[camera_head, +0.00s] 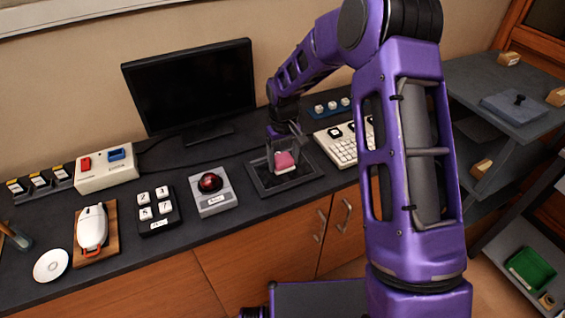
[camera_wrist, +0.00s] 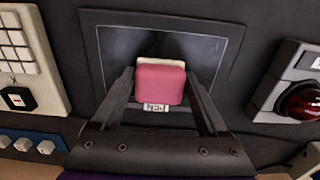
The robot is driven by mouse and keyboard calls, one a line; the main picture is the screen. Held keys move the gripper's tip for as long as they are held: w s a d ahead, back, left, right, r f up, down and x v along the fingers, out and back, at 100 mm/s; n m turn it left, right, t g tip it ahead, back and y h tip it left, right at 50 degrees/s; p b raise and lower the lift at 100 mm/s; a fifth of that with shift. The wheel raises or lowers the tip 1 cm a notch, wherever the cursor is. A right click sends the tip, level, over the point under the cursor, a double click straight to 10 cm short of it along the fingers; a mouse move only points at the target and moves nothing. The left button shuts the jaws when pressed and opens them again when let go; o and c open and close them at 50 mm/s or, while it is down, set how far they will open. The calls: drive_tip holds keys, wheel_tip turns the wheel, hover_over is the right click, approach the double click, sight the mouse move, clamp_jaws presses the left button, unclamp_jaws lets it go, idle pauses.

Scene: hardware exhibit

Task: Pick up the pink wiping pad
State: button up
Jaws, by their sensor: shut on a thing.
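The pink wiping pad (camera_head: 285,161) is a small block with a pink body and a pale layer on one side. In the wrist view the pad (camera_wrist: 160,84) sits between my two fingers, with a small label at its near edge. My gripper (camera_wrist: 160,92) is shut on it. In the head view my gripper (camera_head: 284,152) points down over a dark framed panel (camera_head: 259,187) on the counter. The pad is over this panel; I cannot tell whether it touches the surface.
A trackball box (camera_head: 212,192) stands left of the panel and a white keyboard (camera_head: 340,150) right of it. A monitor (camera_head: 190,88) stands behind. A keypad (camera_head: 157,212) and a white mouse-like device (camera_head: 92,228) are further left. Grey shelves (camera_head: 505,95) stand at the right.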

sight(283, 159)
drive_tip(key=c, duration=0.5)
wheel_tip(283, 159, up, 10)
drive_tip(key=shift+r+p, duration=0.1)
drive_tip(key=shift+p, duration=0.3)
